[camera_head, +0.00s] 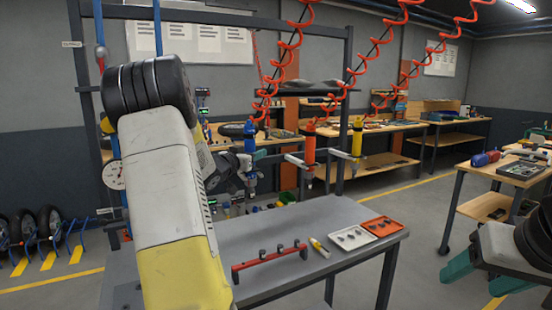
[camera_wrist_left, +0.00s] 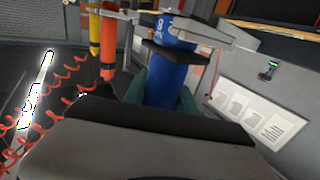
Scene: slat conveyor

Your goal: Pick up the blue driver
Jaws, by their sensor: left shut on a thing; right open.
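The blue driver (camera_head: 249,139) hangs upright on the left of a row of drivers, under a red coiled hose. My left gripper (camera_head: 236,160) is shut on it, partly hidden behind my own arm in the head view. In the left wrist view the blue driver (camera_wrist_left: 166,80) stands between the green fingers of my left gripper (camera_wrist_left: 162,95). My right gripper (camera_head: 485,277) is open and empty at the lower right, apart from the drivers.
A red driver (camera_head: 310,148) and a yellow driver (camera_head: 357,138) hang to the right, each near a metal holder. Below is a grey table (camera_head: 285,225) with a red rack (camera_head: 268,258), a white tray (camera_head: 352,238) and an orange tray (camera_head: 382,228). A dark frame surrounds the drivers.

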